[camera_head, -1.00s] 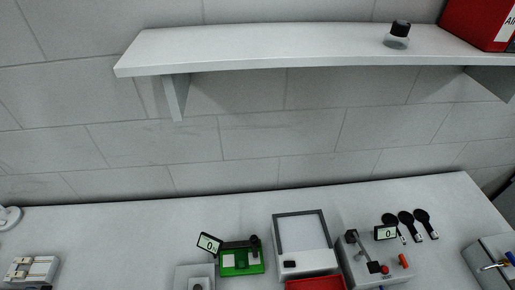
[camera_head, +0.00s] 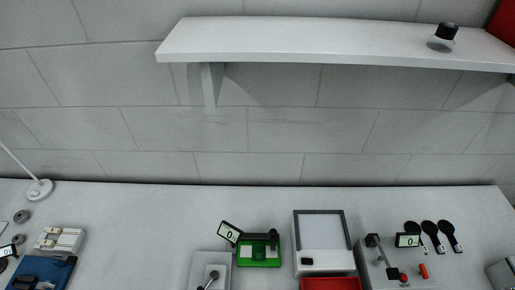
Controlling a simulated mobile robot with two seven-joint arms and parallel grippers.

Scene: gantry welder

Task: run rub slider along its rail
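None of the devices in view is plainly marked as the rub slider, so I cannot tell which one it is. A white and grey device with small tan parts (camera_head: 60,241) sits at the left of the bench. A blue device (camera_head: 42,272) lies in front of it, cut off by the bottom edge. A green device (camera_head: 259,254) with a black bar across its back stands near the middle. A grey box with a lever (camera_head: 211,271) is to its left, partly cut off. Neither of my grippers is in view.
The white bench (camera_head: 130,225) has free room between the left devices and the grey box. A framed panel (camera_head: 320,232), red tray (camera_head: 331,283) and grey lever console (camera_head: 392,262) stand to the right. A shelf (camera_head: 320,38) hangs above.

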